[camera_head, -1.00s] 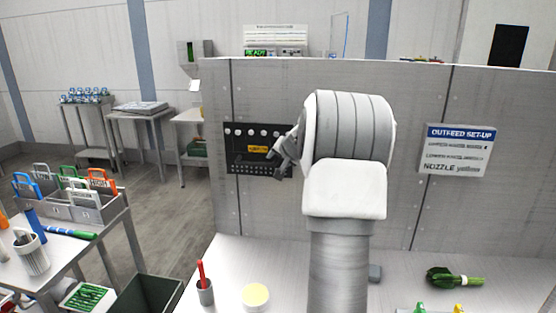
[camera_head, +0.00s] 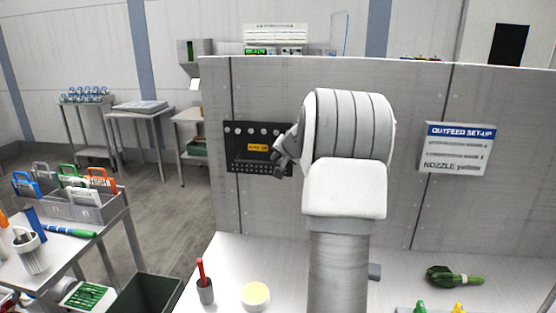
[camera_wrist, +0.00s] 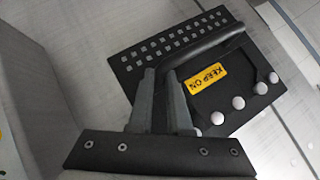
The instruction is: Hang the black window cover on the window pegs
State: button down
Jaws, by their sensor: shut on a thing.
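The black window cover (camera_head: 234,137) is a flat dark panel against the grey partition, left of my arm in the head view. It has a yellow label, small holes along its lower edge and a dark bar handle. In the wrist view the cover (camera_wrist: 134,62) appears turned, its label reading upside down. White round pegs (camera_wrist: 238,103) show in a row along its edge, along the top in the head view. Whether they pass through the cover is unclear. My gripper (camera_wrist: 160,74) is shut on the handle, and its fingertips are partly hidden in the head view (camera_head: 278,163).
The grey partition (camera_head: 400,100) carries an outfeed sign (camera_head: 456,149) at right. On the counter below stand a cup with a red stick (camera_head: 205,290), a yellow-topped round tub (camera_head: 255,296) and a green bunch (camera_head: 453,277). A side table with caddies stands at left.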

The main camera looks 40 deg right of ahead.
jog(key=shift+a+r, duration=0.1)
jog(key=shift+r, duration=0.1)
dwell(0.5)
jog(key=shift+r+p, duration=1.35)
jog(key=shift+r, duration=0.75)
jog(key=shift+s+b, duration=0.1)
jog(key=shift+b, duration=0.5)
jog(key=shift+s+a+f+b, duration=0.1)
jog(key=shift+s+a+b, duration=0.2)
jog(key=shift+b, duration=0.25)
jog(key=shift+s+a+b, duration=0.2)
jog(key=shift+a+b, duration=0.1)
jog(key=shift+b, duration=0.05)
jog(key=shift+s+a, duration=0.15)
jog(key=shift+s+a+b, duration=1.15)
jog(key=shift+a+b, duration=0.2)
jog(key=shift+b, duration=0.05)
jog(key=shift+s+a, duration=0.15)
jog(key=shift+a, duration=0.05)
